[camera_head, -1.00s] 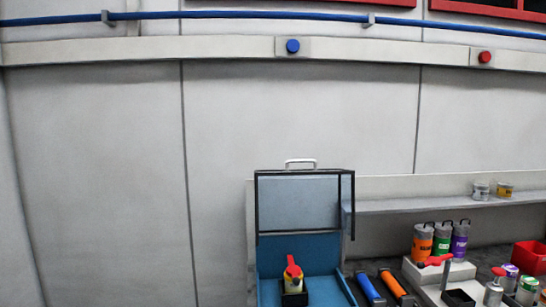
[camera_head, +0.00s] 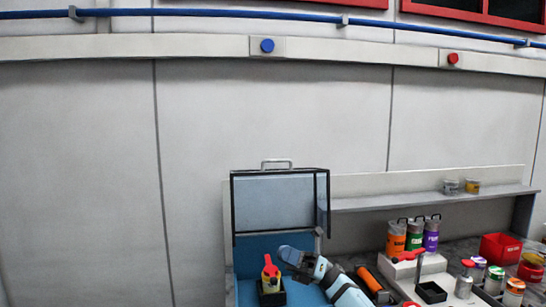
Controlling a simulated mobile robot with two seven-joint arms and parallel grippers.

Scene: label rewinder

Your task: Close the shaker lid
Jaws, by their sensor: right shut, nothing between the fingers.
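The shaker is a blue open-fronted box (camera_head: 246,247) at the bottom centre of the head view. Its lid (camera_head: 280,200) is a clear panel in a dark frame, standing raised, with a pale handle (camera_head: 277,163) on its top edge. A yellow bottle with a red top (camera_head: 270,271) stands in a small black holder inside the box. My right gripper (camera_head: 285,252) is shut and empty, in front of the box below the raised lid, just right of the bottle. Whether it touches anything cannot be told. My left gripper is out of view.
Right of the shaker lies an orange cylinder (camera_head: 368,278). Red bins (camera_head: 499,247) and several small cans crowd the right of the bench. A shelf (camera_head: 400,199) with two jars runs behind.

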